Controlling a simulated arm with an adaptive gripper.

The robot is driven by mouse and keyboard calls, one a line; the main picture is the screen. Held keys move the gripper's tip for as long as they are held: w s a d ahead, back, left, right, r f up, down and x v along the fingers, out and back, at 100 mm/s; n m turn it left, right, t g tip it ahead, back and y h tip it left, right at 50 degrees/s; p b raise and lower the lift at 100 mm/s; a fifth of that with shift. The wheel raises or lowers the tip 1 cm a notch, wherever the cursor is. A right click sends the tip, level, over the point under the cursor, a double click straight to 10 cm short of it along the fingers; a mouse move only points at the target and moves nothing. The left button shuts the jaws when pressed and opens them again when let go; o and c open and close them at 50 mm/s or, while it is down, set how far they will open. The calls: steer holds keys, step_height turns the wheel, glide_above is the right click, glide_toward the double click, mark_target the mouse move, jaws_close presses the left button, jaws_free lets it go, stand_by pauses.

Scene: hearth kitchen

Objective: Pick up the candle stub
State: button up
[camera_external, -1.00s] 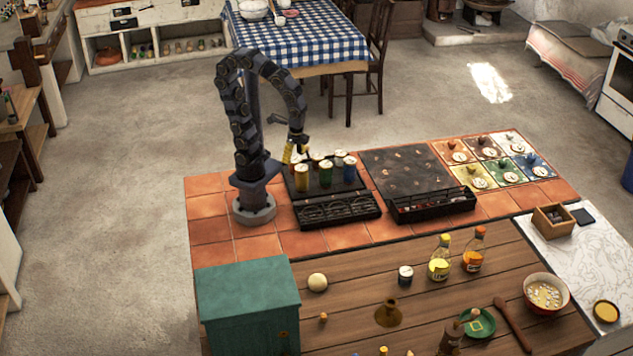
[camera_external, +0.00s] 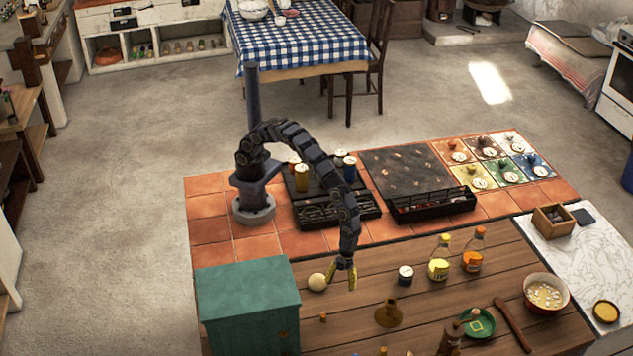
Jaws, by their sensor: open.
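I cannot tell for sure which thing is the candle stub. A small pale piece (camera_external: 475,312) at the green dish (camera_external: 488,333), at the lower right of the wooden table, may be it, but it is too small to be certain. My gripper (camera_external: 342,279) points down over the left middle of the table with its yellow fingers apart and nothing between them. It is well to the left of the green dish. A cream round object (camera_external: 317,282) is just left of my gripper; I cannot tell whether they touch.
A brass funnel-like piece (camera_external: 388,314) and a small cork-like piece (camera_external: 323,317) are nearer the front. A teal box (camera_external: 247,300) fills the left corner.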

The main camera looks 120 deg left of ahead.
steer(key=m+h, duration=0.1)
steer(key=m, duration=0.1)
glide_above(324, 315)
steer(key=a, duration=0.2)
steer(key=f, duration=0.2)
steer(key=shift+w+a+f, duration=0.2)
steer(key=shift+w+f, duration=0.1)
steer(key=shift+f, duration=0.05)
steer(key=shift+d+f, duration=0.2)
steer(key=shift+f, duration=0.1)
steer(key=x, duration=0.7)
steer(key=shift+s+a, duration=0.1)
steer(key=shift+s, duration=0.3)
steer(key=c, duration=0.8)
